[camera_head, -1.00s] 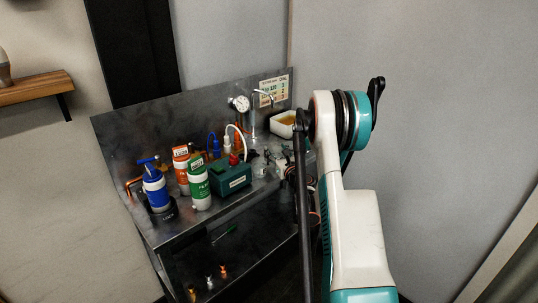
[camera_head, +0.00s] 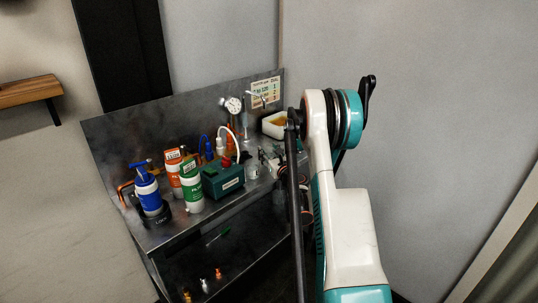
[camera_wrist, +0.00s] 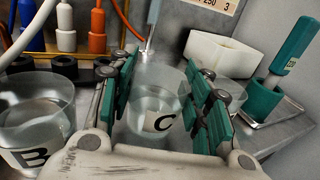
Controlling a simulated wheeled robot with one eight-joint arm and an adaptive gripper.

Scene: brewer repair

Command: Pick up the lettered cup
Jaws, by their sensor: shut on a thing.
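A clear cup lettered C (camera_wrist: 160,120) stands between the two green-padded fingers of my gripper (camera_wrist: 164,88) in the wrist view. The pads press on its left and right sides, so my gripper is shut on it. The cup looks upright; whether its base touches the bench cannot be told. A second clear cup lettered B (camera_wrist: 28,155) stands to the left, apart from the fingers. In the head view my arm hides the gripper and the held cup.
A clear vessel (camera_wrist: 236,92) is close behind the right finger. A teal holder (camera_wrist: 261,101) with a teal-handled tool and a white tub (camera_wrist: 214,50) stand beyond. Bottles and a green box (camera_head: 222,181) crowd the steel bench (camera_head: 175,236) at left.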

